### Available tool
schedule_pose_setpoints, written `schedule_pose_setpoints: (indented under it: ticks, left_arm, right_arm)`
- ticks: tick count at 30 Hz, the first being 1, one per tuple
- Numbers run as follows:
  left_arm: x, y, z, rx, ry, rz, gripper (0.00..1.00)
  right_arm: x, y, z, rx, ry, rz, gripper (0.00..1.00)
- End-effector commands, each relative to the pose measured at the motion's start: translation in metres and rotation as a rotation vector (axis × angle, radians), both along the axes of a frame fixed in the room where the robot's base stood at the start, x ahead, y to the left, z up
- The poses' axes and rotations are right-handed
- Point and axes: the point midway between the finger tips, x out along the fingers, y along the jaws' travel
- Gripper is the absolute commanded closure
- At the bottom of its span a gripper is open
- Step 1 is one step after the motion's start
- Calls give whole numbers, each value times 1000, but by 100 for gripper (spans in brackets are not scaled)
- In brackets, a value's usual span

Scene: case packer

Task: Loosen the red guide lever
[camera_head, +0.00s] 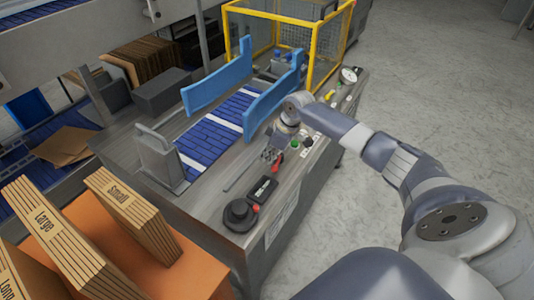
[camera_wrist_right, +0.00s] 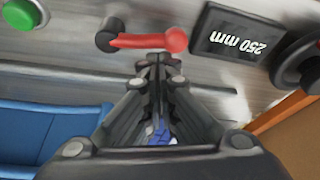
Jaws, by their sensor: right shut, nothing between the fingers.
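The red guide lever (camera_wrist_right: 155,41) shows in the right wrist view. It has a red handle with a rounded end and a dark pivot at its left, on the grey machine panel. My right gripper (camera_wrist_right: 158,60) is shut and empty, its fingertips just below the middle of the red handle in that view. I cannot tell whether they touch it. In the head view my right gripper (camera_head: 271,155) is over the machine's front panel, beside the blue belt. My left gripper is not in view.
A display reading 250 mm (camera_wrist_right: 238,35) and a black knob (camera_head: 239,212) are close by. A green button (camera_head: 294,143) is on the other side. Blue guide rails (camera_head: 272,98) flank the conveyor belt (camera_head: 215,135). Flat cartons (camera_head: 130,210) stand on the orange surface at the lower left.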

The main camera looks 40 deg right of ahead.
Motion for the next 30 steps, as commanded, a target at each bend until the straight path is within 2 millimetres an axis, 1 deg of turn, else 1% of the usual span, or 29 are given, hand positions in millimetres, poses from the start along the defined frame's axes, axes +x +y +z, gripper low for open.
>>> schedule_pose_setpoints:
  ticks: [3,8,24,26,30]
  left_arm:
    - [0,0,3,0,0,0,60]
    - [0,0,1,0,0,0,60]
    - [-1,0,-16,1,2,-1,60]
    - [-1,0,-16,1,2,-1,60]
    - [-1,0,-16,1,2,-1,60]
  right_arm:
    - [-7,-2,0,0,3,108,100]
    - [-14,-5,-1,2,2,260,100]
    - [-35,-22,-1,2,0,762,100]
    - [-36,-24,-1,2,1,809,100]
    - [-40,-29,0,0,1,805,100]
